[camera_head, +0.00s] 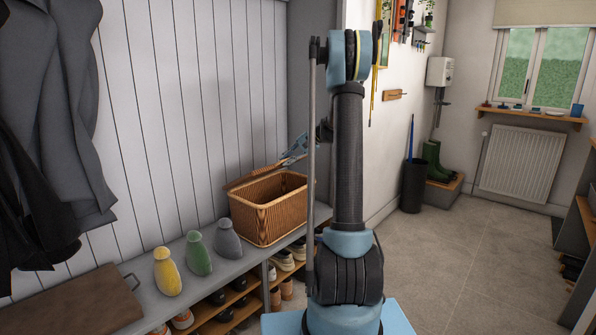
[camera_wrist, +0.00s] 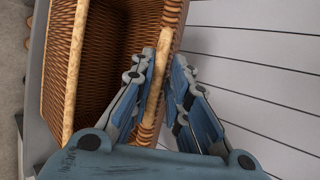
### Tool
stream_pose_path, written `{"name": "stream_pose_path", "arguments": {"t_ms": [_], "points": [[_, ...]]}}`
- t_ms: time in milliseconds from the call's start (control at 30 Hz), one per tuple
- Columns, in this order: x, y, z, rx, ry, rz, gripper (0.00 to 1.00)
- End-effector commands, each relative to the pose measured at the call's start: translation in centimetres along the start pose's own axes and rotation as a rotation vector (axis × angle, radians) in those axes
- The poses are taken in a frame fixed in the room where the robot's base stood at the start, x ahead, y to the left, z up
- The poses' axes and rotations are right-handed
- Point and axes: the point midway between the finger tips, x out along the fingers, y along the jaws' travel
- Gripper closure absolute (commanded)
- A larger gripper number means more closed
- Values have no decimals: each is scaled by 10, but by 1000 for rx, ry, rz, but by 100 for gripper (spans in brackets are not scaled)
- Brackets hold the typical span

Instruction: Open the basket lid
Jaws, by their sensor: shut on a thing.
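The wicker basket (camera_head: 268,215) stands on the grey bench, and its inside shows in both views. Its lid (camera_head: 250,179) is raised along the back side, near the wall, seen as a thin edge. In the wrist view the basket (camera_wrist: 110,50) lies at the left, with the pale lid edge (camera_wrist: 158,80) running between my fingers. My gripper (camera_wrist: 164,62) is shut on this lid edge, one blue-grey finger on each side. In the head view my gripper (camera_head: 297,150) is at the back right of the basket, partly hidden by my arm.
Yellow (camera_head: 167,272), green (camera_head: 198,254) and grey (camera_head: 227,239) bottle-shaped objects stand left of the basket. Shoes (camera_head: 283,262) fill the shelves below. Dark coats (camera_head: 60,90) hang at the left. The panelled wall (camera_head: 190,100) is close behind the basket. The floor at right is clear.

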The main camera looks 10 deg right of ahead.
Motion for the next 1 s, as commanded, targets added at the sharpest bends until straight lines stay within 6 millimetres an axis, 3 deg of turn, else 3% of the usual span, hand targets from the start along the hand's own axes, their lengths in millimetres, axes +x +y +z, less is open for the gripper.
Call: {"name": "stream_pose_path", "arguments": {"t_ms": [200,400,967,1000], "points": [[-1,-27,3,31,-3,81,100],[-1,-41,3,49,-3,124,100],[-1,-47,2,59,-1,145,100],[-1,-47,2,59,-1,145,82]]}}
